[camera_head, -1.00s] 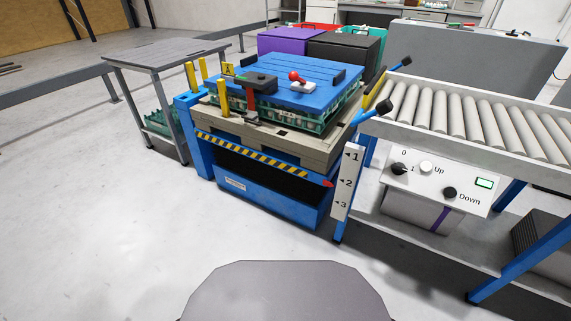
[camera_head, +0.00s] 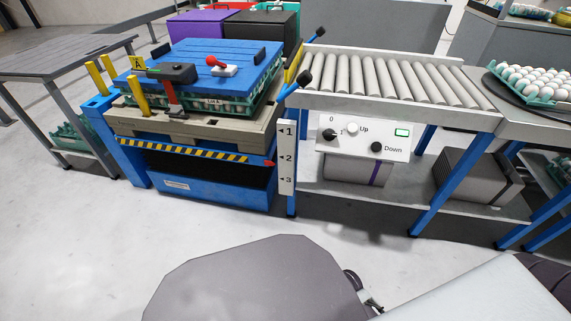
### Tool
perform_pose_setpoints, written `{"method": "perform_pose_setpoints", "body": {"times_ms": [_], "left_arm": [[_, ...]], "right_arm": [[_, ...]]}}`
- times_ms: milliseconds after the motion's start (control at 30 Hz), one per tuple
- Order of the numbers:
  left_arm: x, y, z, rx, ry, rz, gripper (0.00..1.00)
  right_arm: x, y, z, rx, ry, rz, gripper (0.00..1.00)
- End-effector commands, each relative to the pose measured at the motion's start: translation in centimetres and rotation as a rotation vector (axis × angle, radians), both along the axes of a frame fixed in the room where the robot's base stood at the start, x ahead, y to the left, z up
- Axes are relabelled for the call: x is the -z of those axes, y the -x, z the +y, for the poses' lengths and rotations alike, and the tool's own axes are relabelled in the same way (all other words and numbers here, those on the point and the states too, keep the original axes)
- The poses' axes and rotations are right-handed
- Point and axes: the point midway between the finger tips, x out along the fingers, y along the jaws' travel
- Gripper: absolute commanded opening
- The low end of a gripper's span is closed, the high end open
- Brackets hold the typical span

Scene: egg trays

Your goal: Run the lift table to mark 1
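The control panel (camera_head: 392,151) under the conveyor has a black 0/1 knob (camera_head: 330,135), a white Up button (camera_head: 353,129), a black Down button (camera_head: 376,147) and a small green-lit window (camera_head: 402,132). Neither of my grippers is in view.
The pallet carries green egg trays under a blue cover (camera_head: 195,62). The roller conveyor (camera_head: 385,80) has blue legs. A grey table (camera_head: 50,62) stands at left, an egg tray (camera_head: 530,88) at right. Dark boxes (camera_head: 478,175) sit on the lower shelf. The floor in front is clear.

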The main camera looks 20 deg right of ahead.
Motion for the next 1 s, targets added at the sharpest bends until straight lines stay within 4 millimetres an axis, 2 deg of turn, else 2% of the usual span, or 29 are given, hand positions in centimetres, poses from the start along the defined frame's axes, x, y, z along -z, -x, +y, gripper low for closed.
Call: {"method": "perform_pose_setpoints", "body": {"times_ms": [200,500,1000], "left_arm": [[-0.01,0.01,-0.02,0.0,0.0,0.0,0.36],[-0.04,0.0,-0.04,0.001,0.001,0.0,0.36],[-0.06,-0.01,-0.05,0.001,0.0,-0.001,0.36]], "right_arm": [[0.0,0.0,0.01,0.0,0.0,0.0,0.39],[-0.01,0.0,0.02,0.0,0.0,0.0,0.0],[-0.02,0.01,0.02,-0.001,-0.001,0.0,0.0]]}}
